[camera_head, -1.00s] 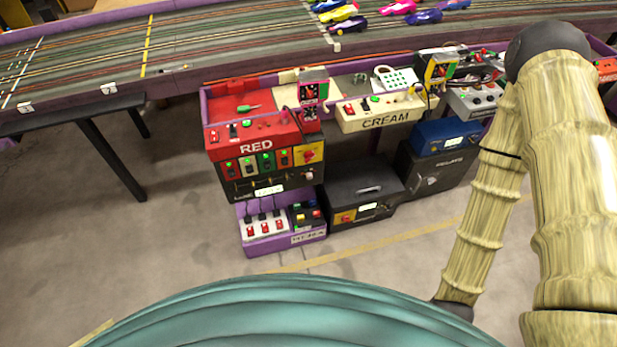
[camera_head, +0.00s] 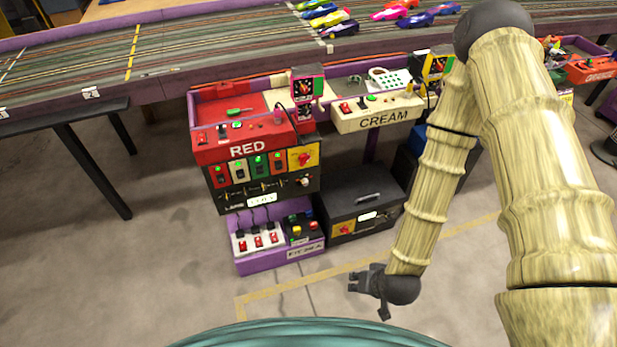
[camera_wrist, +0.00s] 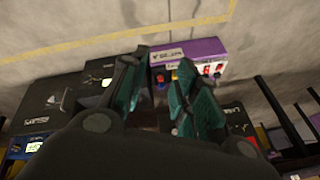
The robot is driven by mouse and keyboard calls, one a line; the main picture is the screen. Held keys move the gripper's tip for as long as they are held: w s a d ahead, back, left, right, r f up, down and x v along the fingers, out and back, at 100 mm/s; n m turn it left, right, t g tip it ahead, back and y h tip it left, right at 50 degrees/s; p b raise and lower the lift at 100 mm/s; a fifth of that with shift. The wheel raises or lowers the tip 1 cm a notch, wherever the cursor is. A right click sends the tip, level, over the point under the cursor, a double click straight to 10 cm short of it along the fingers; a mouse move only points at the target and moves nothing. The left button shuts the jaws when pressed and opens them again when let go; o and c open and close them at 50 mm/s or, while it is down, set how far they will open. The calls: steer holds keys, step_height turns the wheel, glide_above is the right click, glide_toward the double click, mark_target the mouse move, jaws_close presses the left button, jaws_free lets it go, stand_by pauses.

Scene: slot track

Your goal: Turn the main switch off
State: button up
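A red rotary knob on a yellow plate (camera_head: 305,157) is on the front of the RED station, at its right. A similar red knob on a yellow plate (camera_head: 344,229) is on the black case below. I cannot tell by label which is the main switch. My gripper (camera_head: 366,297) hangs low in front of the stations, over the floor, apart from both knobs. In the wrist view its two dark, teal-padded fingers (camera_wrist: 160,62) are spread with nothing held between them. The wrist view shows the purple pit box upside down beyond them, with red switches (camera_wrist: 213,68).
The RED station (camera_head: 247,150) carries several lit rocker switches. The purple pit box (camera_head: 262,264) below has red switches and a small button box. The CREAM panel (camera_head: 378,118) is at the right. A black table (camera_head: 65,120) stands left. The floor in front is clear.

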steer(key=w+a+f+t+y+b, duration=0.1)
steer(key=w+a+t+b, duration=0.1)
steer(key=w+b, duration=0.25)
steer(key=w+a+f+t+b, duration=0.1)
steer(key=w+a+b, duration=0.2)
steer(key=w, duration=0.3)
steer(key=m+t+y+b, duration=0.2)
steer(key=m+t+b, duration=0.2)
steer(key=t+b, duration=1.05)
glide_toward(308, 161)
steer(key=w+r+g+b, duration=0.1)
steer(key=w+b, duration=0.1)
steer(key=w+a+r+g+b, duration=0.1)
steer(key=w+g+b, duration=0.1)
steer(key=b, duration=0.1)
steer(key=w+r+g+b, duration=0.1)
steer(key=w+r+b, duration=0.1)
steer(key=w, duration=0.1)
steer(key=shift+a+g+b, duration=0.25)
steer(key=shift+g+b, duration=0.05)
steer(key=shift+g, duration=0.05)
steer(key=shift+c, duration=0.4)
jaws_close()
